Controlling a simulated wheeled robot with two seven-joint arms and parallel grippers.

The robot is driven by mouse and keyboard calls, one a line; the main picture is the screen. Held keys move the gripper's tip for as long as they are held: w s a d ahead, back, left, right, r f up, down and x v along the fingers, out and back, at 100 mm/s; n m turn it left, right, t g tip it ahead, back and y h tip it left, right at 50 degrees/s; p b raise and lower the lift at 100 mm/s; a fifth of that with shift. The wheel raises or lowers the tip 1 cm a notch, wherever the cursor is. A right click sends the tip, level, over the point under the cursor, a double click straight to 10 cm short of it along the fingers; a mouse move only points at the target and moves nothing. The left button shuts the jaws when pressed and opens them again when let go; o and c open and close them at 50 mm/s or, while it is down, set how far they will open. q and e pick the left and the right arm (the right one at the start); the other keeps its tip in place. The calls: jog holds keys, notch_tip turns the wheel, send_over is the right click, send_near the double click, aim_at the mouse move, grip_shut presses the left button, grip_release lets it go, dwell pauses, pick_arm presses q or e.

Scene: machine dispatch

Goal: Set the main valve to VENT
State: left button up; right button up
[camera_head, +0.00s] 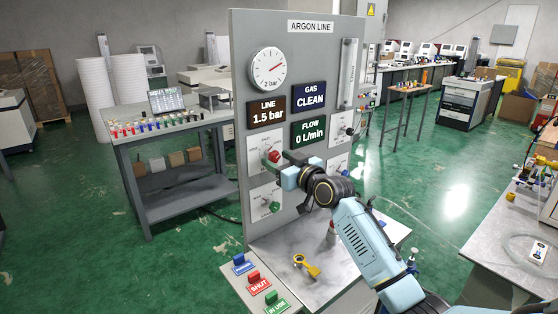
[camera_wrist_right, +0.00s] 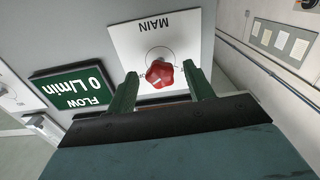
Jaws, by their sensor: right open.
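The main valve is a red lobed knob (camera_wrist_right: 159,74) on a white plate (camera_wrist_right: 146,42) marked MAIN, upside down in the wrist view. The knob also shows in the head view (camera_head: 273,155), on the upright grey ARGON LINE panel (camera_head: 304,75). My right gripper (camera_wrist_right: 161,80) is open, with one green finger on each side of the knob. I cannot tell whether either finger touches it. The plate's position marks are mostly hidden by the knob and too small to read. The right gripper (camera_head: 271,160) reaches the panel from the right in the head view. My left gripper is not in view.
Other valve plates (camera_head: 265,199) are close below and right of the main valve. Signs read CLEAN, 1.5 bar and 0 L/min; a round gauge (camera_head: 268,69) is above.

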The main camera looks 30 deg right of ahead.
jog(key=shift+w, duration=0.1)
jog(key=shift+c, duration=0.2)
jog(key=c, duration=0.9)
